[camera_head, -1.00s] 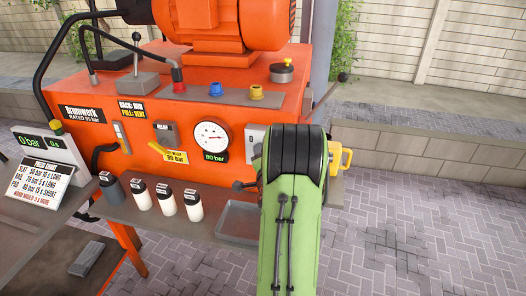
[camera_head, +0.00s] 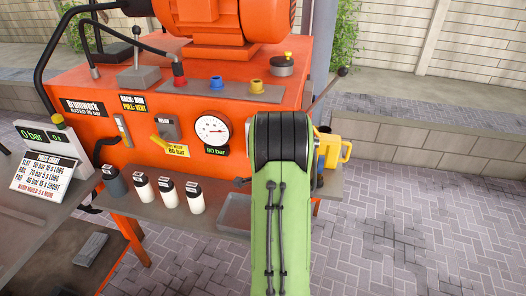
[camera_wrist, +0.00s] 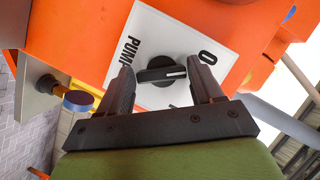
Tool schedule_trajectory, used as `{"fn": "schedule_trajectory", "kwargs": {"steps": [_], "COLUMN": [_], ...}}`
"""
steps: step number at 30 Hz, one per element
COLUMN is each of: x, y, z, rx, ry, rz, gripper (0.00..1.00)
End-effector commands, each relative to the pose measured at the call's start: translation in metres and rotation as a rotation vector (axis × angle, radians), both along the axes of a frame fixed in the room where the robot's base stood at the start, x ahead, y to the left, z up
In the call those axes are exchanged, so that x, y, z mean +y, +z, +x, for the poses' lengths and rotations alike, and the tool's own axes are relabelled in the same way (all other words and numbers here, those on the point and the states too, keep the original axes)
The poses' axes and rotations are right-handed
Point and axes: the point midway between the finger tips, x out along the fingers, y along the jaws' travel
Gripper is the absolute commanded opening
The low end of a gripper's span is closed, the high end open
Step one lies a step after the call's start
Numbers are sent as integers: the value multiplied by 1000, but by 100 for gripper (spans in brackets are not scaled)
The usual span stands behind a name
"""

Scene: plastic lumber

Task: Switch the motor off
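The motor switch is a black rotary knob (camera_wrist: 162,72) on a white plate (camera_wrist: 160,28) marked "0" and "PUMP", seen in the wrist view. A white line on the knob's bar shows at its right end, below and left of the "0". My gripper (camera_wrist: 161,70) is open, with one finger near each end of the bar. A small gap shows on both sides; I cannot tell whether the fingers reach the knob's depth. In the head view my green arm hides the gripper and switch. The orange motor (camera_head: 218,22) sits on top of the orange machine (camera_head: 75,85).
Several bottles (camera_head: 167,194) and a grey tray (camera_head: 234,212) stand on the front shelf. A yellow part (camera_head: 334,150) sticks out right of my arm. Open paving lies to the right.

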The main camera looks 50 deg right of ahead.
Motion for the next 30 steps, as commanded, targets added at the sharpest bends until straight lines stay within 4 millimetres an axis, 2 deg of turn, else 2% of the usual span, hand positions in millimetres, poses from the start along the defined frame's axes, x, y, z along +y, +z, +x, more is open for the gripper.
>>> {"fn": "schedule_trajectory", "kwargs": {"steps": [1,3,13,17,22,30], "x": [0,0,5,25,61,86], "y": [0,1,3,8,17,22], "z": [0,0,-5,-24,-56,-74], "rx": [-1,-2,-4,-6,-7,-6], "ry": [0,0,-1,-3,-4,8], "rz": [0,-1,-2,-2,-5,-14], "gripper": [74,81,81,81,81,81]}}
